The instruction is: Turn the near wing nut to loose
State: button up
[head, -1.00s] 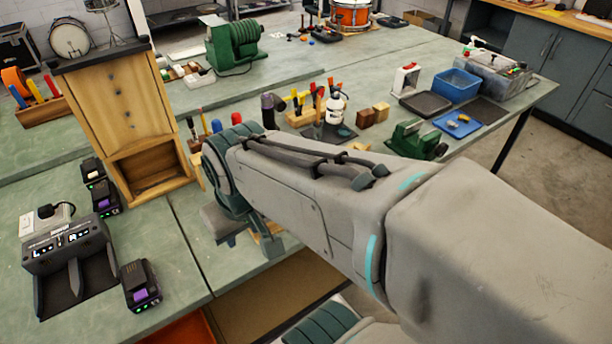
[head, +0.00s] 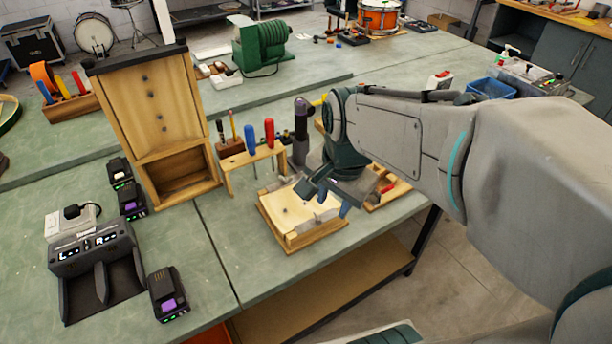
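A low wooden fixture (head: 272,233) with a cream top (head: 284,207) sits near the front edge of the bench. Small grey parts show at its right side, but I cannot make out the near wing nut among them; it is too small or hidden behind my gripper. My gripper (head: 328,200) is over the right part of this fixture, pointing down and toward the front. Its fingertips are small and partly hidden, so I cannot tell whether they are open, or whether they touch anything.
A tool rack (head: 252,158) with screwdrivers stands behind the fixture. A tall wooden cabinet (head: 148,110) is left of it. A charger (head: 92,262) and several batteries lie at the front left. Bench surface between battery and fixture is clear. A blue bin (head: 490,88) is at the back right.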

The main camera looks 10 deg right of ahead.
aim_at(318, 219)
jog(key=w+f+m+g, duration=0.2)
jog(key=w+m, duration=0.8)
jog(key=m, duration=0.9)
notch_tip(318, 219, down, 14)
jog(key=shift+s+r+p, duration=0.1)
jog(key=shift+r+p, duration=0.05)
jog(key=shift+p, duration=0.2)
grip_shut()
